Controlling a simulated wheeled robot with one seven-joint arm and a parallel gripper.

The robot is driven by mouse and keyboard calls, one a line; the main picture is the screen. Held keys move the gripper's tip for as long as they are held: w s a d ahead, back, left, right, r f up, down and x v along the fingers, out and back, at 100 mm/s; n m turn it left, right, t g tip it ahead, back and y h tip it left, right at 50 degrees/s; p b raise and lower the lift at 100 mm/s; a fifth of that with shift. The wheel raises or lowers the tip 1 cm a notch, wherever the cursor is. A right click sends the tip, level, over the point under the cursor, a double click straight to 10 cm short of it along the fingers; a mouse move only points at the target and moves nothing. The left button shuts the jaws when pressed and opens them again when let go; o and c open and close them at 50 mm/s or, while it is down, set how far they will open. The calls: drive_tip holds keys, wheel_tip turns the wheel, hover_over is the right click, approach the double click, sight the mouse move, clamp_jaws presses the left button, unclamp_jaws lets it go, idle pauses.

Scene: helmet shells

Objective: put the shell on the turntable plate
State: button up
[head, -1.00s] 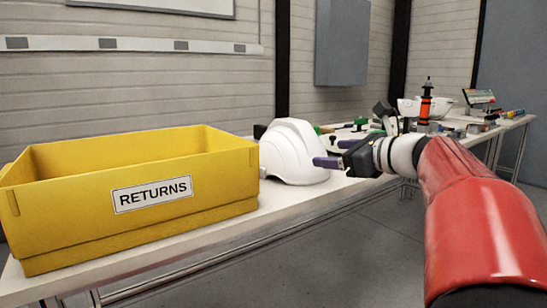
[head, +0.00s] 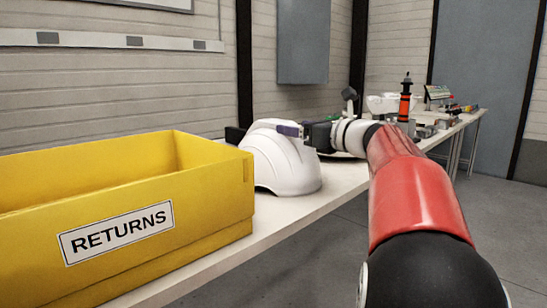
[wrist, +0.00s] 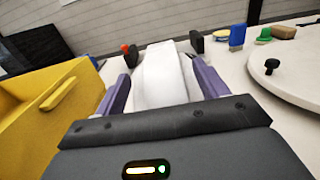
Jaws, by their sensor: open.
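The white helmet shell (head: 285,168) stands on the bench just right of the yellow bin. My gripper (head: 292,130) is open at the top of the shell, with a purple finger overlapping its upper edge. In the wrist view, the shell (wrist: 163,78) shows between the two spread purple fingers of my gripper (wrist: 162,82). I cannot tell whether either finger touches it. The turntable plate (wrist: 285,72) is a pale round disc at the right of the wrist view, with a dark knob on it. In the head view my arm and the shell hide most of it.
The yellow RETURNS bin (head: 215,205) stands close left of the shell; its wall also shows in the wrist view (wrist: 45,105). Small coloured items, including a blue one (wrist: 237,37), lie behind the plate. An orange-black tool (head: 405,103) stands farther along the bench.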

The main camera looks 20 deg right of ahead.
sight(287, 122)
drive_tip(key=x, duration=0.4)
drive_tip(key=shift+w, duration=0.25)
drive_tip(key=shift+c, duration=0.3)
clamp_jaws()
